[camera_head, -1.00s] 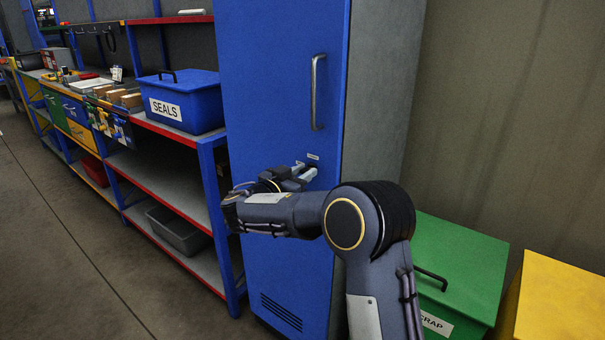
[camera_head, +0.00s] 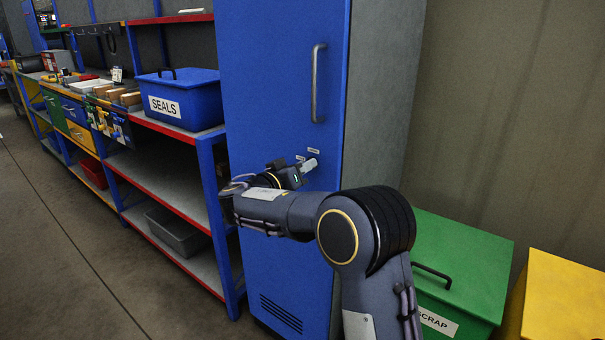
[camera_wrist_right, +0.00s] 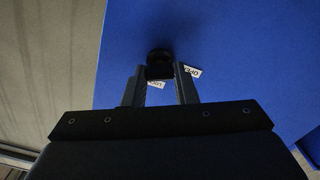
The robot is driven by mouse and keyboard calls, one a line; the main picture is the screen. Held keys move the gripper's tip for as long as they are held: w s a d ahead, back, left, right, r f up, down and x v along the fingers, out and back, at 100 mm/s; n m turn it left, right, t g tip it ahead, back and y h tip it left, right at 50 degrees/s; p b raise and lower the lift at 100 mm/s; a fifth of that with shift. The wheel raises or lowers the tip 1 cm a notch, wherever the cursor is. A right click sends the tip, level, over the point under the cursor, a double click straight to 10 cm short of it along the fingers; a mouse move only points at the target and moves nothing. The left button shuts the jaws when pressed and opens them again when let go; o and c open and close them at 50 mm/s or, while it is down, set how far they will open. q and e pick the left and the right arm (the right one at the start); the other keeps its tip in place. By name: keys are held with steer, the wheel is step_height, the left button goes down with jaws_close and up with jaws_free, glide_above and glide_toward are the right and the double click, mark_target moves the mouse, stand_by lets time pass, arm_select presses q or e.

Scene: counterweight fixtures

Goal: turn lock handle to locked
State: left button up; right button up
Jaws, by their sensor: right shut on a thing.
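A tall blue locker (camera_head: 262,110) stands in the middle of the head view, its door closed. Two small white labels mark the lock area on the door (camera_head: 313,151). My right gripper (camera_head: 308,166) is at this spot, below the long door handle. In the right wrist view the dark lock handle (camera_wrist_right: 159,57) stands out from the blue door, between the fingertips of my right gripper (camera_wrist_right: 159,75). The gripper is shut on it. The two labels show beside the fingers, partly covered; I cannot tell which one the handle points at. My left gripper is not in view.
A vertical grey door handle (camera_head: 318,84) is above the lock. Shelving with a blue SEALS bin (camera_head: 182,100) stands left of the locker. A green SCRAP bin (camera_head: 460,255) and a yellow bin (camera_head: 565,295) stand at the right. The floor at left is clear.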

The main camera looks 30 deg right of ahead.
steer(key=shift+w+f+n+p, duration=0.1)
steer(key=shift+n+p, duration=0.6)
steer(key=shift+n, duration=2.5)
steer(key=shift+f+n+p, duration=0.1)
steer(key=shift+n+p, duration=0.55)
steer(key=shift+n, duration=2.55)
steer(key=o, duration=1)
steer(key=shift+a, duration=0.1)
